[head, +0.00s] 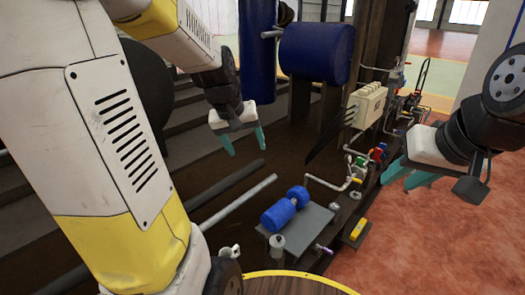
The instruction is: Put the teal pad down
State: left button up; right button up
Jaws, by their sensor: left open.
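I cannot make out a separate teal pad; the teal that shows is at my gripper fingers. My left gripper (243,146) hangs from a white palm at upper middle. Its two teal fingers point down and spread apart, with nothing visible between them. My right gripper (408,176) is at the right, with teal pieces pointing left and down from its white palm. The oblique angle hides whether these are only fingers or include something held. A blue dumbbell-shaped part (285,210) lies on a grey block (301,230) below and between the grippers.
A large blue cylinder (316,53) and a beige box (365,105) stand behind. Coloured valves and pipes (372,157) run along the machine. A small yellow part (357,229) sits at its edge. A yellow-rimmed round surface (285,285) is at the bottom. Reddish floor (430,250) lies open at right.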

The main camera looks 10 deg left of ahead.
pick_arm(q)
jog(key=s+d+r+m, duration=0.2)
jog(key=s+d+r, duration=0.1)
jog(key=s, duration=0.4)
jog(key=s+d+r+m+t, duration=0.1)
jog(key=s+d+r+m, duration=0.1)
jog(key=s, duration=0.6)
jog(key=shift+s+d+r+t+h, duration=0.2)
jog(key=shift+d+r+t+h, duration=0.15)
jog(key=shift+d+r, duration=0.25)
